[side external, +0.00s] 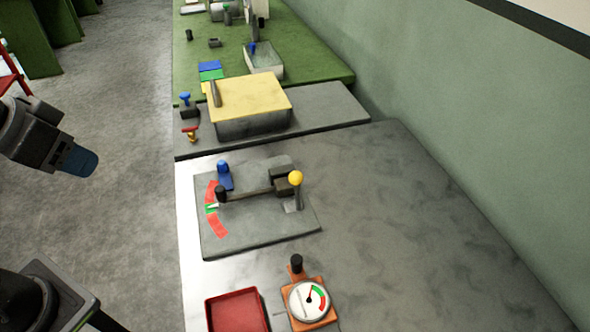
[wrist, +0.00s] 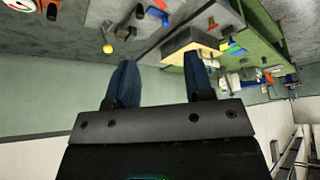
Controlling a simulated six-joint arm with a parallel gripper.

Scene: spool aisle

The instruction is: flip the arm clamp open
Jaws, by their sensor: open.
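A grey fixture plate (side external: 255,235) lies on the bench. On it a dark swing arm (side external: 250,194) runs from a dark block to a black knob (side external: 221,193) beside a red, green and red scale (side external: 212,208). A blue upright piece (side external: 224,177) stands behind the knob end. A lever with a yellow ball (side external: 296,178) stands upright at the right end; the ball also shows in the wrist view (wrist: 108,48). I cannot tell which piece is the arm clamp. My gripper (side external: 82,160) is open and empty, left of the bench, apart from the fixture; its blue fingers (wrist: 160,82) are spread.
A yellow-topped box (side external: 250,92) stands on a grey slab behind the fixture. A red tray (side external: 236,311) and an orange-based dial gauge (side external: 309,300) are in front. A green bench (side external: 310,62) with small items lies beyond. The grey bench (side external: 410,220) is clear to the right.

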